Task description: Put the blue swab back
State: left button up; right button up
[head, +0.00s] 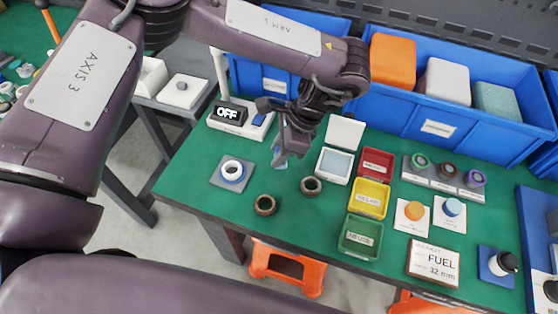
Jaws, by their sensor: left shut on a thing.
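My left gripper (285,150) hangs over the back middle of the green table, left of a white tray with a pale inset (334,166). It is shut on a small pale blue piece (280,162), mostly hidden by the fingers; I cannot tell for certain that it is the blue swab. A round blue-topped piece (453,206) stands on a white card at the right, beside an orange one (413,210) on its own card. My right gripper is not in view.
Red (376,163), yellow (370,198) and green (361,236) trays stand mid-table. A device reading OFF (229,112) and blue bins (437,127) stand behind.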

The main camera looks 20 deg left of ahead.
pick_arm(q)
jog(key=shift+f, duration=2.25)
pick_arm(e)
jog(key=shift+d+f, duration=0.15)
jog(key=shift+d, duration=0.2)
pick_arm(q)
jog(key=shift+f, duration=0.1)
jog(key=o, duration=1)
jog(key=shift+r, duration=0.25)
jog(key=v, duration=1.1)
jog(key=shift+w+d+r, duration=0.1)
jog(key=shift+d+r, duration=0.15)
jog(key=shift+r, duration=0.05)
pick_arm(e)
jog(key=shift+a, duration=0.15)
